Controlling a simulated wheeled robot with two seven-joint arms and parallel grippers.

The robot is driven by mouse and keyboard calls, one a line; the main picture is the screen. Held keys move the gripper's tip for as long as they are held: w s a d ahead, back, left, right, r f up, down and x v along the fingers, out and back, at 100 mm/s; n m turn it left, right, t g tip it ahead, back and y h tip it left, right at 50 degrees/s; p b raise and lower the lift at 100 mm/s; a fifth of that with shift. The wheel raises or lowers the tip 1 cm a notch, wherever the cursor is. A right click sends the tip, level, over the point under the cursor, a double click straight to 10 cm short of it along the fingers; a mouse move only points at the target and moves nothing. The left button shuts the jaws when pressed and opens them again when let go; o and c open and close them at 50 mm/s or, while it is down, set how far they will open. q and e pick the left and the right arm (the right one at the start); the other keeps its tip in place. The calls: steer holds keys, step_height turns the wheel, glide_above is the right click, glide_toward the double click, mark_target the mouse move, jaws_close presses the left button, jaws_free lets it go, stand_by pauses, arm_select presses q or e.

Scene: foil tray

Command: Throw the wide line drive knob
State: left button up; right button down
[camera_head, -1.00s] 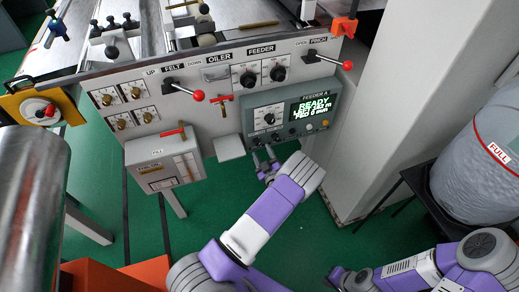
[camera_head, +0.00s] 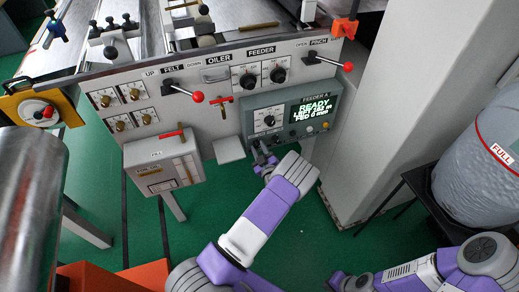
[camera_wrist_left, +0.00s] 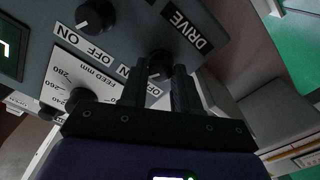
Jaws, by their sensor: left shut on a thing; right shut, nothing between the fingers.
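A black drive knob (camera_wrist_left: 158,66) sits on the grey Feeder A box (camera_head: 331,106), beside a DRIVE label and ON and OFF marks in the left wrist view. My left gripper (camera_wrist_left: 158,78) has one finger on each side of this knob and is shut on it. In the head view the left gripper (camera_head: 259,153) is at the lower left corner of the box, and its wrist partly hides the contact. The knob's pointer is hard to read between the fingers. My right gripper (camera_head: 340,279) is shut and empty at the bottom of the head view, away from the panel.
A second ON/OFF knob (camera_wrist_left: 96,16) and a feed mm dial (camera_wrist_left: 80,98) are close to the left gripper. Red-tipped levers (camera_head: 197,96) stick out from the panel above. A grey pillar (camera_head: 390,110) stands to the right, near a full sack (camera_head: 475,150).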

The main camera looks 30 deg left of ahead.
arm_select(q)
steer(key=shift+f+n+b, duration=0.15)
steer(key=shift+n+b, duration=0.5)
steer(key=shift+n, duration=0.25)
steer(key=n, duration=0.2)
steer(key=shift+n+b, duration=0.3)
steer(key=shift+b, duration=0.1)
steer(key=n, duration=0.4)
steer(key=shift+n, duration=1.7)
steer(key=o, duration=1)
steer(key=shift+o, duration=0.2)
